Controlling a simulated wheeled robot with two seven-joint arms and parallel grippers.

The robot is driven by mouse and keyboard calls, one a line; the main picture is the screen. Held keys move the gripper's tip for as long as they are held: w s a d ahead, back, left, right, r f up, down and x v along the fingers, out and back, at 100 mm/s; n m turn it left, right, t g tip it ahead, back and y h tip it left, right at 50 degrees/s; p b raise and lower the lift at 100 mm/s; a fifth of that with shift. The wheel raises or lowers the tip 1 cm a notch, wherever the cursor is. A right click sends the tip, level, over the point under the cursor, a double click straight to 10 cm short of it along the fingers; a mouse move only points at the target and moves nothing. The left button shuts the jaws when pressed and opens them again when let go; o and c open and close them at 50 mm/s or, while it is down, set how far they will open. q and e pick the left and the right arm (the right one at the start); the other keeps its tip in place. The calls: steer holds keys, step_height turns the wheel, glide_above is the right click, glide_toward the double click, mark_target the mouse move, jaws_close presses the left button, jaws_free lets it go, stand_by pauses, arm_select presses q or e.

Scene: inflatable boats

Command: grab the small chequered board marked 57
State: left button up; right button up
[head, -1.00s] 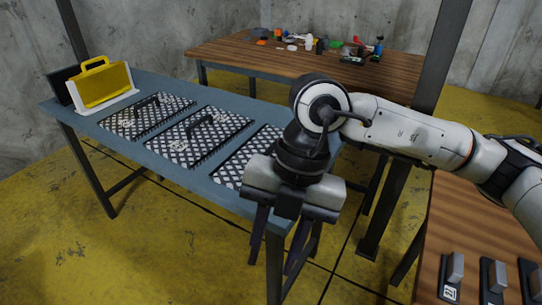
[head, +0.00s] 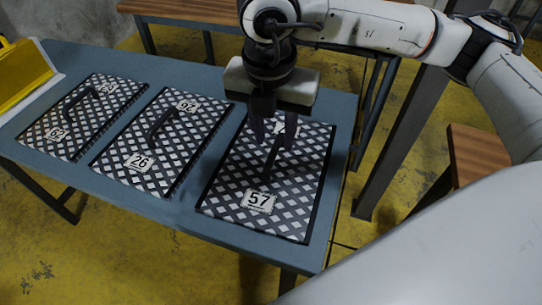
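The chequered board marked 57 (head: 232,183) lies flat on the blue-grey table at the right end of a row. Its label (head: 259,201) is at the near edge, and a dark bar handle (head: 268,168) stands along its middle. A second label at the far edge is partly hidden by my fingers. My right gripper (head: 273,146) points down over the far half of this board. Its two dark fingers are apart, one on each side of the handle's far part as seen here. I cannot tell whether they touch it. My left gripper is not in view.
Two similar chequered boards with handles lie to the left, one marked 26 and 62 (head: 180,150), one marked 62 (head: 75,145). A yellow case (head: 22,72) stands at the table's left end. A dark post (head: 395,145) rises right of the blue-grey table (head: 170,212). A wooden table (head: 190,12) is behind.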

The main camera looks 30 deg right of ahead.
mark_target(274, 149)
steer(key=shift+w+d+f, duration=0.15)
steer(key=shift+w+f, duration=0.05)
steer(key=shift+f, duration=0.85)
steer(key=shift+w+d+f, duration=0.1)
steer(key=shift+w+f, duration=0.1)
steer(key=shift+f, duration=0.8)
steer(key=shift+w+d+f, duration=0.15)
steer(key=shift+w+f, duration=0.05)
steer(key=shift+f, duration=0.85)
jaws_close()
steer(key=shift+r, duration=0.1)
